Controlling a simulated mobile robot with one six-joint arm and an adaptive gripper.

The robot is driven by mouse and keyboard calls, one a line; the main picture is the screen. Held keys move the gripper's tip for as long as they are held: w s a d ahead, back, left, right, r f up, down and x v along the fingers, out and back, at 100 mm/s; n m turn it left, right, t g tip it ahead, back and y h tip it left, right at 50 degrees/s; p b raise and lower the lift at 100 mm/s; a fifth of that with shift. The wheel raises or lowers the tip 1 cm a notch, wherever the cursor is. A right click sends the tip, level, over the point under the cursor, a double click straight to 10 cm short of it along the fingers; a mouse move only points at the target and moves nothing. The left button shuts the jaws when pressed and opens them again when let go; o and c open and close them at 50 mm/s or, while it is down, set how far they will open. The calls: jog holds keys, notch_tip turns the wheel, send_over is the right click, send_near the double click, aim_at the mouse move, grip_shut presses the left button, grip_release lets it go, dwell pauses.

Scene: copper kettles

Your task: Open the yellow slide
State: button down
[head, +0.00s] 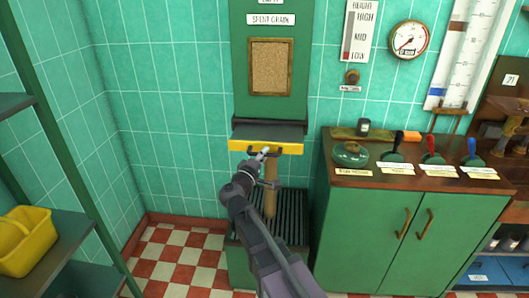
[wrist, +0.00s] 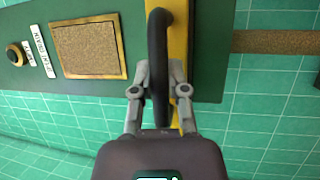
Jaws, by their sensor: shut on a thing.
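The yellow slide (head: 290,149) is a flat yellow bar at the foot of the green chute (head: 270,108) labelled "SPENT GRAIN". It also shows in the wrist view as a yellow strip (wrist: 180,30) behind a dark bar handle (wrist: 158,40). My gripper (head: 264,154) is at the front of the slide in the head view. In the wrist view my gripper (wrist: 158,78) has its two fingers closed around the dark handle, one on each side. A tan, grainy column (head: 271,195) runs from below the slide down to the slatted grate (head: 293,215); my arm hides part of it.
A green cabinet (head: 365,235) with several coloured-handled levers (head: 432,155) on top stands close at right. A yellow bin (head: 25,240) sits on a shelf at left. The checkered floor (head: 180,260) between shelf and grate is clear.

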jog(key=c, duration=0.6)
grip_release()
jog(key=shift+c, duration=0.2)
jog(key=shift+w, duration=0.2)
